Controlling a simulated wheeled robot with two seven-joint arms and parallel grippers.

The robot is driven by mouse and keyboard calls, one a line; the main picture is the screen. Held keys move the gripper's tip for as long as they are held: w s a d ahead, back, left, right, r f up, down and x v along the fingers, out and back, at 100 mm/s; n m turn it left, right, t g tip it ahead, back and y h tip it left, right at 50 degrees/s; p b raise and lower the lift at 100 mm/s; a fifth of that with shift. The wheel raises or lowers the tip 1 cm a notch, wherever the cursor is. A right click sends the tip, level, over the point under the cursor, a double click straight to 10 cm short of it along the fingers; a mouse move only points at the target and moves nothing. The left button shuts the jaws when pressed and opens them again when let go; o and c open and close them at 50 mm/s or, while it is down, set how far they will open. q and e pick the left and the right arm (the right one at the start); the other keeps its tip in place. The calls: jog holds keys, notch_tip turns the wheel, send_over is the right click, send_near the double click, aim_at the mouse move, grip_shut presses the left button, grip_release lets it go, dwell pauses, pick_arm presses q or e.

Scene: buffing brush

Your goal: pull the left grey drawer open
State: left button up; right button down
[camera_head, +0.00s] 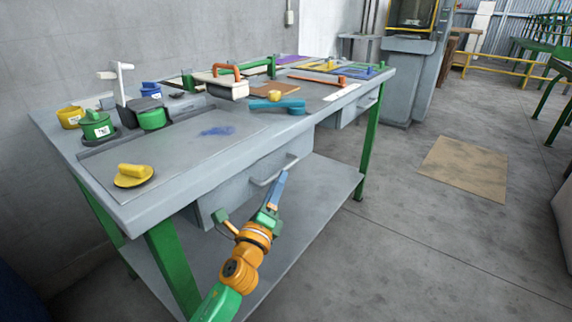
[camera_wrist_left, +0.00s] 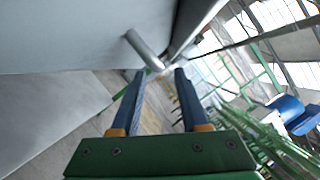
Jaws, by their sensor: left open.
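The left grey drawer (camera_head: 232,190) sits under the worktop of the grey workbench, and its front looks flush with no visible gap. Its bar handle (camera_head: 262,182) is on the front face. In the left wrist view the handle (camera_wrist_left: 143,48) runs toward the fingertips, its near end roughly in line with the gap between them. My right gripper is not in view.
The workbench (camera_head: 185,178) has green legs and a lower shelf (camera_head: 325,182). A second drawer (camera_head: 352,112) is farther right. The floor in front is clear around a brown mat (camera_head: 465,167).

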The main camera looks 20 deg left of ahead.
pick_arm(q)
jog(key=b+x, duration=0.1)
jog(key=x, duration=0.3)
jog(key=shift+w+f, duration=0.1)
jog(key=shift+w, duration=0.45)
grip_shut()
dwell(0.9)
